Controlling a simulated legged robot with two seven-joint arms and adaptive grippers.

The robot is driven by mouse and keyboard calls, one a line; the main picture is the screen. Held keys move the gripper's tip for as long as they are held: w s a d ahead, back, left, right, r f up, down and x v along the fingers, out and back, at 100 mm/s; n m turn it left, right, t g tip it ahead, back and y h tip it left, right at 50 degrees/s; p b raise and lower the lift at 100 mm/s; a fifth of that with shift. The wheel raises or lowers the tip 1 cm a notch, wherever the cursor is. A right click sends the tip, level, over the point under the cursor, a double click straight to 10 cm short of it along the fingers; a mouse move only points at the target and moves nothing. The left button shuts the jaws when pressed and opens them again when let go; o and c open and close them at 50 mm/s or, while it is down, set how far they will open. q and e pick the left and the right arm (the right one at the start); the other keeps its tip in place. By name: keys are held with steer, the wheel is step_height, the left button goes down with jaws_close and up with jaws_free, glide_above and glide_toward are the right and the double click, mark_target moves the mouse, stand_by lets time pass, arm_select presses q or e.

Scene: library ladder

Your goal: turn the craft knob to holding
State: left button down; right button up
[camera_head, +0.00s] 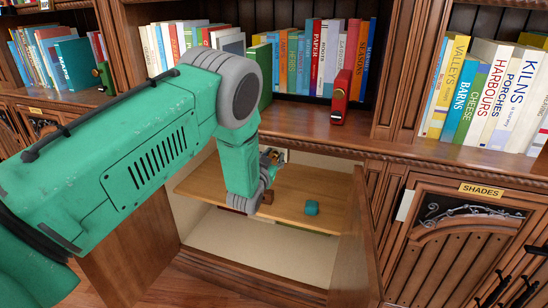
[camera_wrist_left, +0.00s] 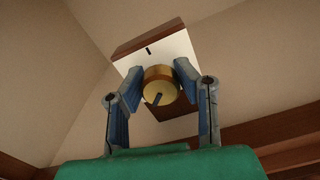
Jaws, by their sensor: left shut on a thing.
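A round brass knob (camera_wrist_left: 160,84), which I take as the craft knob, sits on a white and brown plate (camera_wrist_left: 178,45) in the left wrist view. It has a dark pointer mark on its face, towards the lower side. The plate has a short dark mark above the knob. My left gripper (camera_wrist_left: 159,82) has its two blue fingers shut on the knob, one on each side. In the head view my left arm reaches into the open cabinet. The gripper (camera_head: 271,157) is small and partly hidden there, so knob lettering cannot be read. My right gripper is not in view.
A red object (camera_head: 341,98) and rows of books (camera_head: 320,55) stand above. A closed door labelled SHADES (camera_head: 481,190) is at right.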

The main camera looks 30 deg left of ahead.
arm_select(q)
steer(key=m, duration=0.3)
steer(key=shift+d, duration=0.1)
steer(key=m, duration=0.3)
steer(key=shift+f, duration=0.1)
steer(key=m, duration=0.3)
steer(key=shift+f+m, duration=0.1)
steer(key=shift+m, duration=0.2)
steer(key=shift+s+m+b, duration=0.1)
steer(key=shift+m+b, duration=0.25)
steer(key=shift+m, duration=1.15)
steer(key=shift+d+f, duration=0.1)
steer(key=shift+f, duration=0.05)
steer(key=c, duration=1.2)
jaws_free()
steer(key=shift+r, duration=0.25)
